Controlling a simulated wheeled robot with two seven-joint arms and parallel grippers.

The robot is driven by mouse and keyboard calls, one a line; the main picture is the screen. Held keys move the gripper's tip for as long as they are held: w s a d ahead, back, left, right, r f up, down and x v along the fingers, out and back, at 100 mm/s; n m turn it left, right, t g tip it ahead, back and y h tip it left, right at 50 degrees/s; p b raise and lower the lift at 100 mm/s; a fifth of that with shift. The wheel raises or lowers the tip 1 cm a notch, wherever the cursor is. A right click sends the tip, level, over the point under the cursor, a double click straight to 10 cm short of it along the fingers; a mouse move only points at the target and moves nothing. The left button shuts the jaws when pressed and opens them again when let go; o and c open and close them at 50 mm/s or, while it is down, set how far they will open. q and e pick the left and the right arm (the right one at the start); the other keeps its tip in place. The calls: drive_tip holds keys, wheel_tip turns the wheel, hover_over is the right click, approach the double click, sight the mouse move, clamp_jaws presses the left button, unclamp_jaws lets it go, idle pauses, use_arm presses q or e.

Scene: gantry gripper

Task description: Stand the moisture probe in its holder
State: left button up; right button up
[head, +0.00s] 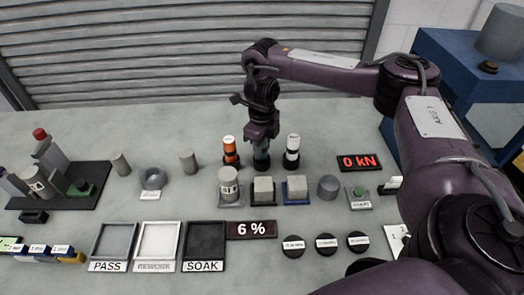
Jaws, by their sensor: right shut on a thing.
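My right gripper (262,137) points straight down at the back middle of the table, shut on an upright dark teal thing, which I take to be the moisture probe (262,158). Its upper part is hidden by the gripper. Its lower end is at or near the table; I cannot tell whether it is seated in a holder. An orange and white probe-like item (229,150) stands just left of it, and a white and black one (292,151) just right. My left gripper is out of view.
In front stand a grey labelled cylinder (228,188), grey cubes (263,190) and a plain cylinder (328,187). PASS (112,266), REWORK (157,266) and SOAK (204,267) trays lie at front left. Displays read "6 %" (250,229) and "0 kN" (359,162).

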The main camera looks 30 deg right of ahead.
drive_tip(key=shift+w+f, duration=0.1)
drive_tip(key=shift+f, duration=0.3)
drive_tip(key=shift+f, duration=0.1)
drive_tip(key=o, duration=1)
drive_tip(key=shift+c, duration=0.2)
wheel_tip(320, 180, up, 12)
drive_tip(key=p, duration=0.4)
